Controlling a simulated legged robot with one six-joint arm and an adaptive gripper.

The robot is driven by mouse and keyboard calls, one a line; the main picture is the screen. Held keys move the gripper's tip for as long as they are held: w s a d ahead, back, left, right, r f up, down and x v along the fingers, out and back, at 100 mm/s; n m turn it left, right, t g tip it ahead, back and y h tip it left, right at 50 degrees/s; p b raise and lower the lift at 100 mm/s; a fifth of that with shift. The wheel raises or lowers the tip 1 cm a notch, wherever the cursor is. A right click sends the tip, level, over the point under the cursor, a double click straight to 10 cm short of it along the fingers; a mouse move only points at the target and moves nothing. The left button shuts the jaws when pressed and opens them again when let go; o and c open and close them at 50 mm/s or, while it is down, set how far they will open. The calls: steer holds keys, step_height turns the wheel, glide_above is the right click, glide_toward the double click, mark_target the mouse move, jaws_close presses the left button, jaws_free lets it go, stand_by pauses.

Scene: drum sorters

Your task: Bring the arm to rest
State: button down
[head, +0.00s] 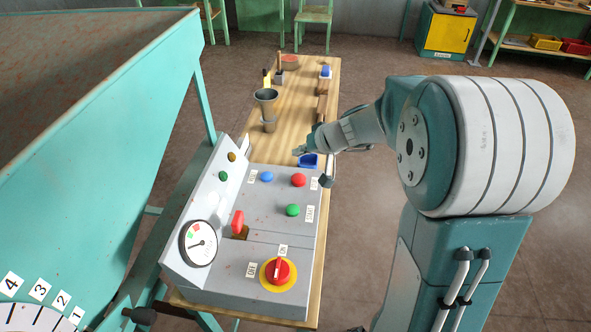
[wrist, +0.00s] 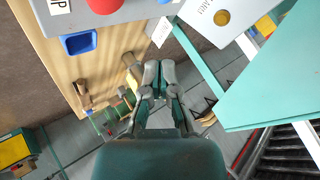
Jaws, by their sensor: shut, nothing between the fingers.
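My gripper (head: 302,151) is shut and empty. In the head view it points left over the wooden bench (head: 300,100), just beyond the grey control panel (head: 235,285). My arm reaches in from the right. In the wrist view the gripper (wrist: 157,66) shows with its fingers together, and the bench top (wrist: 75,72) lies below and to the left of it. A small blue tray (head: 308,161) is close to the gripper in the head view; it also shows in the wrist view (wrist: 78,42), left of the fingers.
The panel carries red, green and blue buttons, a red knob (head: 277,271) and a gauge (head: 199,243). A metal funnel (head: 266,98) stands on the bench. A large teal hopper (head: 110,190) fills the left. Open floor (head: 380,70) lies right of the bench.

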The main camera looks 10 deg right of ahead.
steer(key=s+a+r+n+g+h, duration=0.1)
steer(key=s+a+r, duration=0.1)
steer(key=s+r, duration=0.35)
steer(key=s+a+r+g+h, duration=0.1)
steer(key=s+a+r, duration=0.1)
steer(key=s, duration=0.6)
steer(key=s+d+h, duration=0.2)
steer(key=s, duration=0.5)
steer(key=s+d+r+h, duration=0.1)
steer(key=s+h, duration=0.1)
steer(key=s, duration=0.5)
steer(key=shift+d+r+m+t, duration=0.3)
steer(key=shift+d+t, duration=0.1)
stand_by(0.9)
